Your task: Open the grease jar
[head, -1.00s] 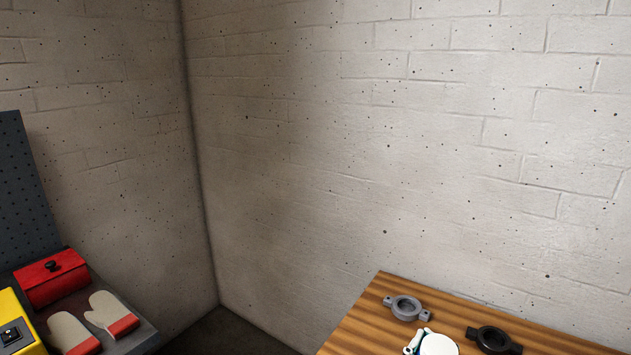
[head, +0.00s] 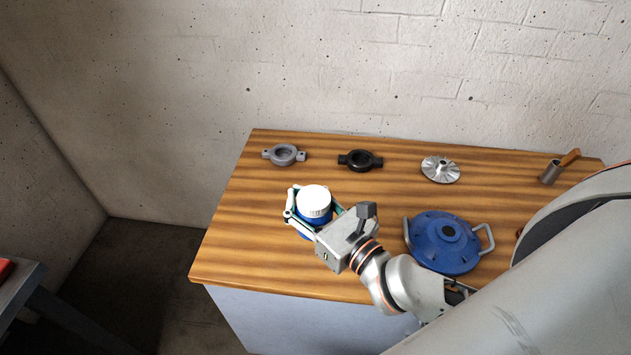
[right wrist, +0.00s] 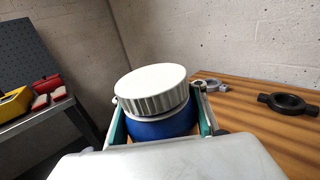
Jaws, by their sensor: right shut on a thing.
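The grease jar (head: 313,217) is a blue tub with a white ribbed lid (head: 313,200), upright at the left part of the wooden table. In the right wrist view the lid (right wrist: 152,90) sits on the blue body (right wrist: 160,127), slightly tilted in the picture, with a pale rim under it. My right gripper (head: 312,213) is shut around the jar's blue body, one finger on each side, below the lid. The lid's top is uncovered. The jar's underside is hidden. My left gripper is not in view.
Behind the jar lie a grey ring clamp (head: 285,155) and a black one (head: 360,160). A finned silver rotor (head: 440,169) and a metal cup (head: 550,172) stand further right. A blue two-handled housing (head: 443,242) is right of my gripper. The table's front left is clear.

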